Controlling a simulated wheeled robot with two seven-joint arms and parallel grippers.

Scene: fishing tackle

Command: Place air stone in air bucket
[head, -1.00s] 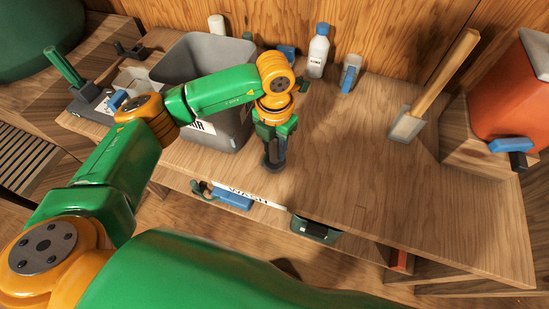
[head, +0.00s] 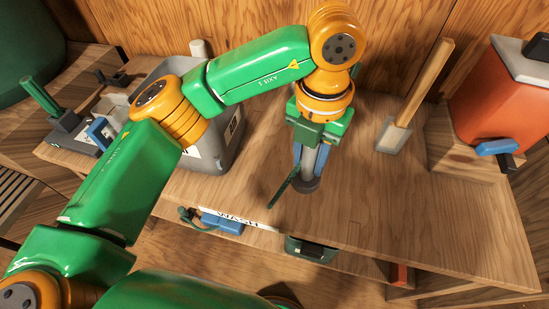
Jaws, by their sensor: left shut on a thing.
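My left gripper (head: 307,165) points down over the middle of the workbench and is shut on a slim thing that I take to be the air stone. It is mostly hidden by the jaws. A thin dark green piece (head: 283,188) sticks out at the jaws, slanting down to the left. The air bucket (head: 222,160) is a grey open container at the back left of the bench. My left arm crosses in front of it and hides much of its opening and label. The gripper is to its right, apart from it. My right gripper is not in view.
The workbench (head: 390,205) is clear right of the gripper. A grey device with a green handle (head: 40,97) stands left. A WASH label (head: 237,216) marks the front edge.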

